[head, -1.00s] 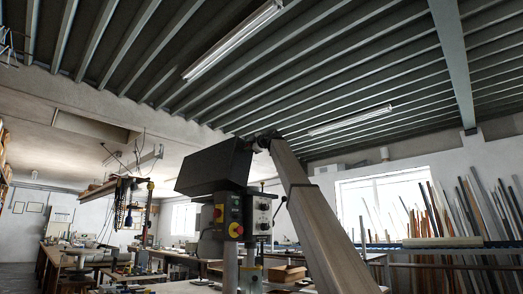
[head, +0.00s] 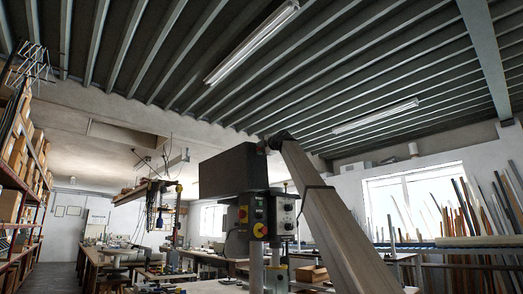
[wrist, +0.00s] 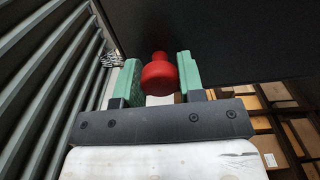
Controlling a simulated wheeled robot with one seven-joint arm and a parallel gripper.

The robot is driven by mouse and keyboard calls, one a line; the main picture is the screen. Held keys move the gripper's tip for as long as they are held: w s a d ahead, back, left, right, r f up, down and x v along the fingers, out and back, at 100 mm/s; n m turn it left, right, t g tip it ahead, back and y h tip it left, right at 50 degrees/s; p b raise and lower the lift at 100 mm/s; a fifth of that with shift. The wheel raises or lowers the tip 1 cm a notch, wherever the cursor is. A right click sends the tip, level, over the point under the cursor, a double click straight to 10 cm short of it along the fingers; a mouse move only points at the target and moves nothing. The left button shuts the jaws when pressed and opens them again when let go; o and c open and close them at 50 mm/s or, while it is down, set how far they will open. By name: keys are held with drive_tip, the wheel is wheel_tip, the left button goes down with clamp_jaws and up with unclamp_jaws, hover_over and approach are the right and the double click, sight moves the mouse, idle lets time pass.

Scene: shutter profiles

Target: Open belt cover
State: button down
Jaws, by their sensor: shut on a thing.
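The belt cover (head: 225,170) is a dark, box-shaped housing on top of a drill press, near the middle of the head view. In the wrist view its dark face (wrist: 230,35) fills the upper right. A red knob (wrist: 160,78) sticks out from that face. My gripper (wrist: 160,70) has its two green fingers on either side of the knob and is shut on it. In the head view my arm slants up from the lower right to the cover's upper right corner; the fingers cannot be made out there.
A control box (head: 252,216) with red and yellow switches is below the cover, beside a grey box (head: 284,216) with dials. Workbenches stand behind. Shelves with boxes (head: 25,150) line the left wall. Long profiles lean at the right. Floor shows at the lower left.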

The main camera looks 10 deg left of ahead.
drive_tip(key=c, duration=0.7)
unclamp_jaws()
drive_tip(key=shift+c, duration=0.2)
drive_tip(key=shift+d, duration=0.1)
drive_tip(key=v, duration=1)
drive_tip(key=shift+s+d, duration=0.2)
drive_tip(key=shift+d, duration=0.05)
